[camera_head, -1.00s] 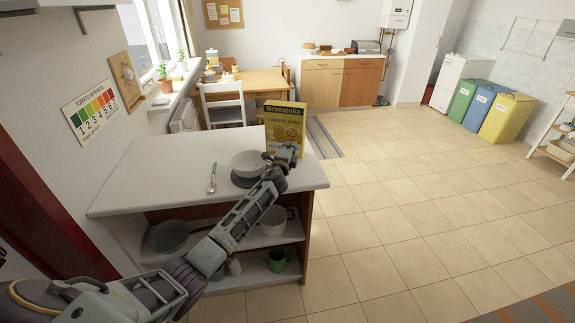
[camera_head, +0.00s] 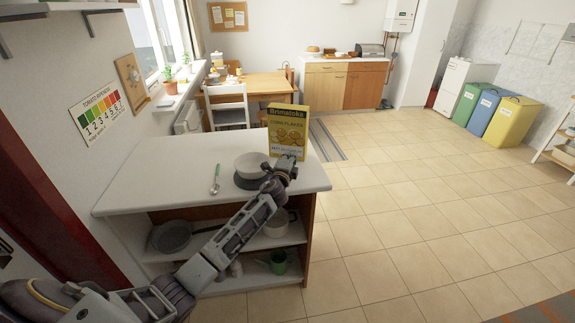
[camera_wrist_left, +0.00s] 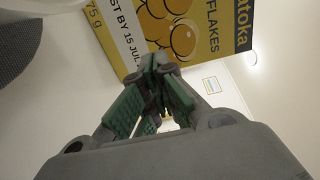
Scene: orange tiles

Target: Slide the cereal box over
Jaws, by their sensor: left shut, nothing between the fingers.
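The yellow cereal box (camera_head: 288,128), with a dark blue band at its top, stands upright on the white counter (camera_head: 170,165), near its right edge. My left gripper (camera_head: 288,163) is at the near side of the box, low in front of its printed face. In the left wrist view the box (camera_wrist_left: 190,30) fills the top, and the shut, empty fingers (camera_wrist_left: 160,65) point at its front. I cannot tell whether the fingertips touch it. The gripper and arm hide part of the counter near the box's base. My right gripper does not show.
A spoon (camera_head: 215,180) lies farther left. Open tiled floor lies right.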

